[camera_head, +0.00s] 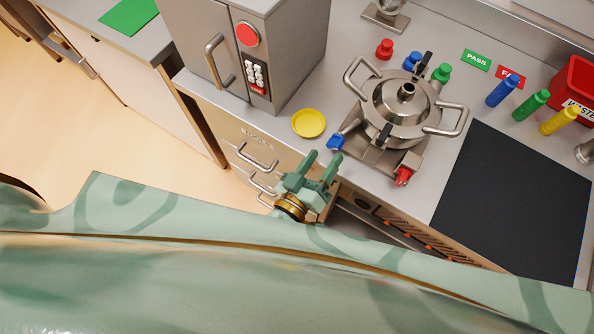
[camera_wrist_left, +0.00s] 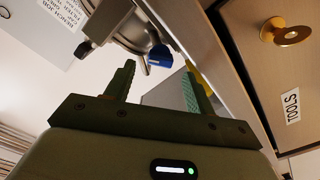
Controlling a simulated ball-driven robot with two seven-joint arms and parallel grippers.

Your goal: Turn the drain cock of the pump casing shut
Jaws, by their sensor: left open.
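The steel pump casing (camera_head: 400,110), a round vessel with loop handles, stands on a metal base on the counter. A blue handle (camera_head: 336,142) sticks out low at its front left, and a red one (camera_head: 403,175) at its front right. I cannot tell which belongs to the drain cock. My left gripper (camera_head: 322,158) is open and empty at the counter's front edge, just short of the blue handle and apart from it. In the left wrist view the blue handle (camera_wrist_left: 159,56) shows beyond the open fingers (camera_wrist_left: 160,75). My right gripper is not in view.
A yellow dish (camera_head: 308,123) and a steel cabinet (camera_head: 270,50) with a red button stand to the left. Several coloured knobs and tubes lie behind and right. A dark mat (camera_head: 510,200) is bare at right. Drawers with handles (camera_head: 257,157) line the counter front.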

